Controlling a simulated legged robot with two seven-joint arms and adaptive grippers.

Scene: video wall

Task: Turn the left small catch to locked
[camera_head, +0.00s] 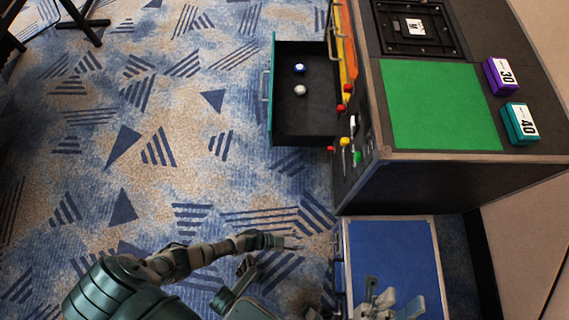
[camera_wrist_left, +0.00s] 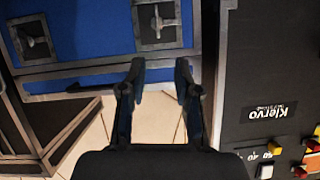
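In the left wrist view, two small catches sit on dark square plates on a blue panel: one at the left (camera_wrist_left: 32,40) and one at the upper middle (camera_wrist_left: 158,22). The upper-middle one has a slim metal handle. The printed word beside the panel is upside down, so this view seems turned over. In the head view my left gripper (camera_head: 288,241) is left of the blue-topped box (camera_head: 395,255). My right gripper (camera_head: 390,300) is over the box's near part; its finger state is unclear.
A dark cabinet with a green mat (camera_head: 440,105) stands behind the box. Its open drawer (camera_head: 300,120) juts left, holding a blue and a white round item. Purple (camera_head: 500,76) and teal (camera_head: 520,123) blocks lie on top.

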